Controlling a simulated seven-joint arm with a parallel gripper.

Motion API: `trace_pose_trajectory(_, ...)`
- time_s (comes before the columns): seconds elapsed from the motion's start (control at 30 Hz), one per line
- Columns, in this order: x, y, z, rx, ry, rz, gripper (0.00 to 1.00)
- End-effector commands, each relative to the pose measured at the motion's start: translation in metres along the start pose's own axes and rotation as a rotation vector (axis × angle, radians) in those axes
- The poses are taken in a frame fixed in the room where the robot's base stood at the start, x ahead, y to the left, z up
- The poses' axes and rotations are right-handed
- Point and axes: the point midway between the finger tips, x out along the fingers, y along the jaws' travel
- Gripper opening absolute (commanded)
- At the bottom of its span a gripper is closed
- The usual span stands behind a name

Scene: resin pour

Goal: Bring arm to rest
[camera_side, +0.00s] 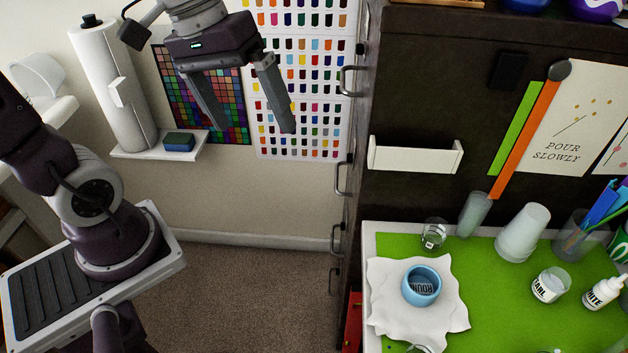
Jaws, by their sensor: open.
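My gripper (250,113) is at the top of the side view, fingers pointing down and spread apart with nothing between them. It hangs in the air in front of the wall colour charts, left of the dark cabinet and well away from the work table. My arm's base is at the lower left. On the table's green mat (490,320), a blue round cup (421,286) with dark lettering inside stands on a white crumpled sheet (385,285).
A dark cabinet (430,80) with handles stands right of my gripper. The table holds a clear glass (434,234), stacked white cups (522,232), a small labelled jar (550,285) and a white bottle (603,292). A wall shelf (150,151) holds a paper roll (112,85) and blue block (179,141). Carpet below is clear.

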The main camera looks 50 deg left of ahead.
Motion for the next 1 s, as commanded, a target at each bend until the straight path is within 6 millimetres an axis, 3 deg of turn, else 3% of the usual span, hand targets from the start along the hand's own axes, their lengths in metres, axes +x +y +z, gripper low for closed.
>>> trace_pose_trajectory(0.03, -0.01, -0.003, 0.022, 0.119, 0.074, -0.028, 1.0)
trace_pose_trajectory(0.1, -0.018, -0.013, 0.044, 0.264, 0.166, -0.068, 1.0)
trace_pose_trajectory(0.2, -0.023, -0.025, 0.063, 0.401, 0.262, -0.105, 1.0)
trace_pose_trajectory(0.33, -0.025, -0.032, 0.069, 0.461, 0.303, -0.124, 1.0)
trace_pose_trajectory(0.43, -0.021, -0.023, 0.055, 0.368, 0.208, -0.113, 1.0)
trace_pose_trajectory(0.57, -0.002, -0.003, 0.009, 0.094, -0.036, -0.04, 1.0)
trace_pose_trajectory(0.73, 0.042, 0.002, -0.072, -0.315, -0.331, 0.131, 1.0)
trace_pose_trajectory(0.87, 0.091, -0.022, -0.137, -0.634, -0.523, 0.314, 1.0)
trace_pose_trajectory(1.0, 0.155, -0.075, -0.196, -0.98, -0.69, 0.564, 1.0)
